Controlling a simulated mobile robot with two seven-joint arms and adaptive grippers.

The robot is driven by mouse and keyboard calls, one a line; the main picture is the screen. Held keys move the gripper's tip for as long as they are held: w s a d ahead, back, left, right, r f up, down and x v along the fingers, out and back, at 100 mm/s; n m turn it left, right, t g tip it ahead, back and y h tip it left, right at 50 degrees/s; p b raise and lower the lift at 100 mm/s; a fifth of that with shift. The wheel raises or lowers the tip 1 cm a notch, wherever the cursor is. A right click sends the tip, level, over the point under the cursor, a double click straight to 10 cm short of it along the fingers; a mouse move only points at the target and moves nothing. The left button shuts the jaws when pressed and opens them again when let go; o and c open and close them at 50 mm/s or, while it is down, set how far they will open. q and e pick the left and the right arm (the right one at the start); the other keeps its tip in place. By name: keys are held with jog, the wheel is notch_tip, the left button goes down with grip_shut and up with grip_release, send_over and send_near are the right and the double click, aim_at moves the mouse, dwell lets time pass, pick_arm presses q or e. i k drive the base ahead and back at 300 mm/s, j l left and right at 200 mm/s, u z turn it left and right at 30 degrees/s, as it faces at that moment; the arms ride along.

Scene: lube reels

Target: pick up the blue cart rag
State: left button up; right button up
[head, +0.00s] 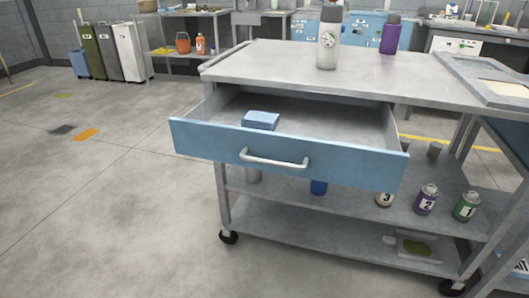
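The blue cart rag (261,120) looks like a small folded light-blue block. It lies inside the open drawer (285,155) of the grey cart, left of the drawer's middle and close behind the blue front panel. The panel hides its lower front part. The drawer is pulled out toward me and has a silver bar handle (274,160). The rest of the drawer looks empty. Neither of my grippers shows in the head view.
The cart top (270,65) holds a white-grey bottle (328,45) and a purple bottle (390,36). Cans, such as a purple one (426,199) and a green one (467,206), stand on the shelf below. Open floor (110,200) lies to the left.

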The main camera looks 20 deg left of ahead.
aim_at(253, 119)
jog(key=z, duration=0.45)
jog(key=j+z, duration=1)
jog(key=i+l, duration=0.05)
